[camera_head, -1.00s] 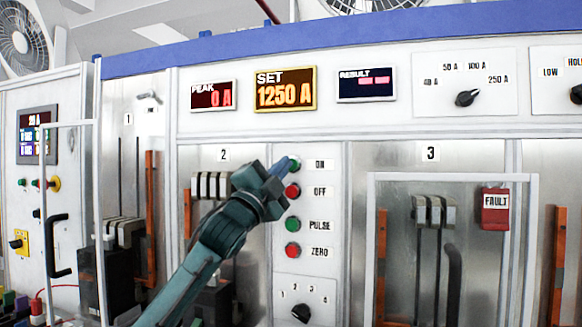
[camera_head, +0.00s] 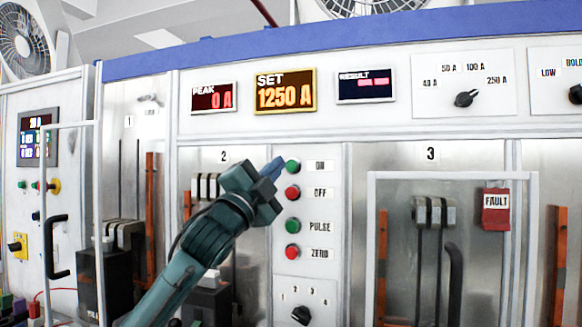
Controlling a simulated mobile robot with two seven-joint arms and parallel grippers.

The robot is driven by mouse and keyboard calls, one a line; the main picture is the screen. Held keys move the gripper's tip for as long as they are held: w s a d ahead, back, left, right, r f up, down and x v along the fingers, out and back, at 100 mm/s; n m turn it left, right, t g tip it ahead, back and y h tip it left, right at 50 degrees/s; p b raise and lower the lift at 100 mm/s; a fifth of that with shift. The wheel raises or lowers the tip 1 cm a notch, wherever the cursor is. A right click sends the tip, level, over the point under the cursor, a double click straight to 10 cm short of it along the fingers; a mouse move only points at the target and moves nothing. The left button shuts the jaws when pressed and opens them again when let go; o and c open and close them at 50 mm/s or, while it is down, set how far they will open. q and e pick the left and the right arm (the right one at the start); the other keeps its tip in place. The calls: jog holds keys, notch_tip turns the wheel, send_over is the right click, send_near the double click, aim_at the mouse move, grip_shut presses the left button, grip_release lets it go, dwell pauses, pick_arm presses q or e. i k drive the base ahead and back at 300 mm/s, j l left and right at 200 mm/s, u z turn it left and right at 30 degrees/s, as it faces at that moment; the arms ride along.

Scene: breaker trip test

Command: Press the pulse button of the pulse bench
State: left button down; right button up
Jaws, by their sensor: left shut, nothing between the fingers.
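The pulse bench panel carries a column of buttons. The green PULSE button (camera_head: 292,225) is the third one down, in plain view. Above it are the green ON button (camera_head: 293,166) and the red OFF button (camera_head: 292,193); below it is the red ZERO button (camera_head: 292,252). My left gripper (camera_head: 273,168) is shut and empty, its blue fingertips just left of the ON button and apparently apart from it. The SET display (camera_head: 285,92) reads 1250 A and the PEAK display (camera_head: 213,97) reads 0 A. My right gripper is not in view.
A selector knob (camera_head: 301,315) marked 1 to 4 sits below the buttons. A framed door (camera_head: 453,177) with a red FAULT tag (camera_head: 496,209) stands at bay 3 on the right. Another door handle (camera_head: 57,246) projects at the left.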

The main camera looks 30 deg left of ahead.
aim_at(292, 227)
jog(key=k+j, duration=0.1)
jog(key=k, duration=0.9)
